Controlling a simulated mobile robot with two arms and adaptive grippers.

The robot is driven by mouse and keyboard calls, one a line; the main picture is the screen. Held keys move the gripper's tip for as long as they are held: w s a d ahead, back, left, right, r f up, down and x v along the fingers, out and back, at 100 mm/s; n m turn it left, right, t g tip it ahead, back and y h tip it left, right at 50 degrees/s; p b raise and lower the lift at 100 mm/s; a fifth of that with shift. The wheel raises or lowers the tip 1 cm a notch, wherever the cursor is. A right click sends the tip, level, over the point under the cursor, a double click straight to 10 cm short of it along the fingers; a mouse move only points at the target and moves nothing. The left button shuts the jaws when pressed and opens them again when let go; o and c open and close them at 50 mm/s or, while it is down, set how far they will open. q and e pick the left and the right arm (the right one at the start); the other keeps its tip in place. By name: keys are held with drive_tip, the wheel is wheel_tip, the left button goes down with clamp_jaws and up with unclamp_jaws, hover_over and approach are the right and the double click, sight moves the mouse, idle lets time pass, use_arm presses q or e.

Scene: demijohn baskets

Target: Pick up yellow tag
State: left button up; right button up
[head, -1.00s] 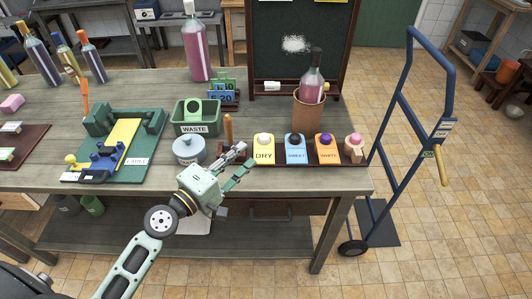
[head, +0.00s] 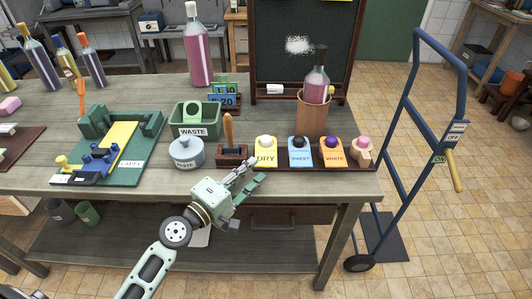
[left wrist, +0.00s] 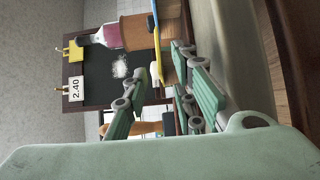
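The yellow tag marked DRY (head: 265,157) stands with a round pale knob on top, at the left of a row of tags in a dark rack near the table's front edge. My left gripper (head: 252,177) is open and empty, just in front of the rack and below the yellow tag, apart from it. In the left wrist view, a thin yellow edge (left wrist: 154,52), likely this tag, shows beyond the open fingers (left wrist: 160,95). My right gripper is not in view.
A blue SWEET tag (head: 300,157) and an orange WHITE tag (head: 333,157) stand to the right. A wooden-handled stamp (head: 230,150) and a PASTE pot (head: 186,153) are left. A bottle in a terracotta holder (head: 312,117) stands behind the rack.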

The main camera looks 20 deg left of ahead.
sight(267, 157)
use_arm(q)
drive_tip(key=p+x, duration=0.1)
drive_tip(key=x, duration=0.3)
drive_tip(key=shift+w, duration=0.35)
drive_tip(key=shift+s, duration=0.1)
clamp_jaws()
